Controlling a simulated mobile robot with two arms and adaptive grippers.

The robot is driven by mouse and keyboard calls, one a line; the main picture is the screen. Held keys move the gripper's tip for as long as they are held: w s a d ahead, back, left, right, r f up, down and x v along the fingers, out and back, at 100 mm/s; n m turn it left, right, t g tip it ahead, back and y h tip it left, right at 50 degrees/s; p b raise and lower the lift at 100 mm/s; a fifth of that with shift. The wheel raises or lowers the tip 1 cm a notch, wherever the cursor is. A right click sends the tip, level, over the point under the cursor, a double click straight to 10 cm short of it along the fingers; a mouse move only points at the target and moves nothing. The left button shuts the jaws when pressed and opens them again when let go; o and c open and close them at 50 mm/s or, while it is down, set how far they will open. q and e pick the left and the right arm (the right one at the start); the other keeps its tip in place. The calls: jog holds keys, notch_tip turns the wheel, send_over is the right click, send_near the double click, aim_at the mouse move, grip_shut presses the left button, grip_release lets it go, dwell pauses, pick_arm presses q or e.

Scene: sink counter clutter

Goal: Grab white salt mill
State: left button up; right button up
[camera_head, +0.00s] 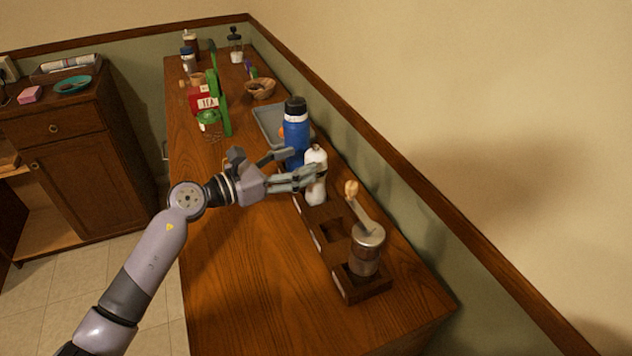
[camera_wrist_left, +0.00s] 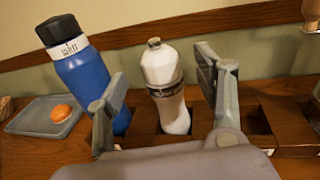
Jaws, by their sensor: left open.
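The white salt mill (camera_head: 317,190) stands upright at the far end of a wooden holder (camera_head: 332,258) on the counter. It has a dark band around its middle and also shows in the left wrist view (camera_wrist_left: 167,72). My left gripper (camera_head: 305,165) is open at the mill. In the left wrist view its fingers (camera_wrist_left: 163,78) stand on either side of the mill, with visible gaps. Part of the mill is hidden behind a finger in the head view. My right gripper is not in view.
A blue bottle (camera_head: 296,132) stands close beside the mill, near the left finger. A grey tray (camera_wrist_left: 28,122) holds an orange item (camera_wrist_left: 61,113). A metal hand grinder (camera_head: 367,250) sits in the holder's near end. The counter's left front (camera_head: 235,290) is clear.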

aim_at(306, 156)
pick_arm(q)
jog(key=shift+w+d+r, duration=0.15)
jog(key=shift+w+d, duration=0.2)
jog(key=shift+d, duration=0.2)
jog(key=p+x, duration=0.1)
jog(key=x, duration=0.2)
jog(key=shift+w+d+r+p, duration=0.2)
jog(key=shift+d+p, duration=0.05)
jog(key=shift+p, duration=0.05)
jog(key=shift+w+d+f, duration=0.15)
jog(key=shift+w+d, duration=0.1)
jog(key=shift+d, duration=0.05)
jog(key=shift+a, duration=0.1)
jog(key=shift+c, duration=0.2)
jog(key=c, duration=0.6)
grip_shut()
